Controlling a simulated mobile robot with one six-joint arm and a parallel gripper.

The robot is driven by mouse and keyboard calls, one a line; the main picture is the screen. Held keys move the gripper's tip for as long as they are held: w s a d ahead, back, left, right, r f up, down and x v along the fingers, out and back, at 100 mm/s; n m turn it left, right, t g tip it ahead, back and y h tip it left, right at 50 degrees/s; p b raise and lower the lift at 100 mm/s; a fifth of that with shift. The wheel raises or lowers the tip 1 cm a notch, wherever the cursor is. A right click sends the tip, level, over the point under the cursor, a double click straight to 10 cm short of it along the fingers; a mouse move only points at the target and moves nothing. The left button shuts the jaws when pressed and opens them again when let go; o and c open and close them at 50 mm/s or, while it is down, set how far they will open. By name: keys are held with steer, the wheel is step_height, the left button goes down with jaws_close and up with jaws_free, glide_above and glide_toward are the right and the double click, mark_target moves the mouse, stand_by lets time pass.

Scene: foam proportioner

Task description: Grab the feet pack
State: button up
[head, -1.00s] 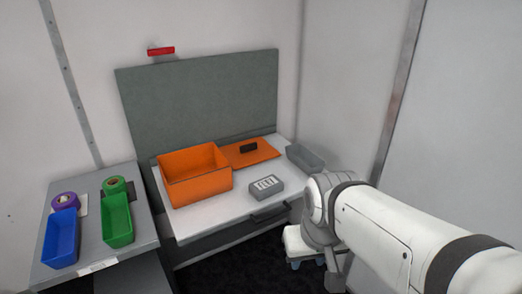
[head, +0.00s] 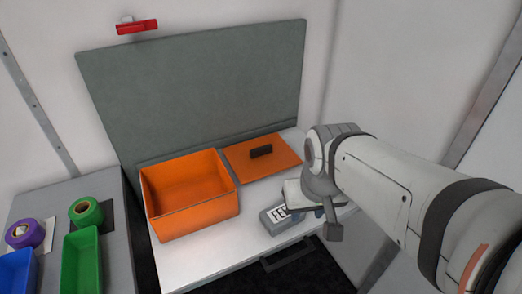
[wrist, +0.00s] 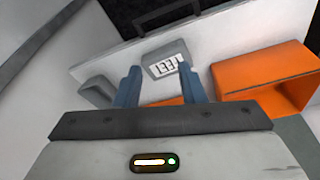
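The feet pack is a small grey block with a white "FEET" label (head: 274,218), lying on the white worktop near its front edge. In the wrist view the feet pack (wrist: 165,60) shows just beyond the fingertips, its label facing the camera. My gripper (wrist: 160,69) is open, with two blue fingers spread and nothing held between them. In the head view my gripper (head: 320,211) is just right of the pack, partly hidden by its own body. I cannot tell the exact gap between the fingers and the pack.
An open orange box (head: 190,207) stands left of the pack. An orange lid (head: 280,166) with a black handle lies behind it. A grey tray (wrist: 97,91) shows in the wrist view. Green (head: 82,265) and blue bins stand on the left cabinet. A dark handle (head: 287,256) runs along the front.

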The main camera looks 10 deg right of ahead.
mark_target(283, 211)
steer(key=shift+o, duration=0.4)
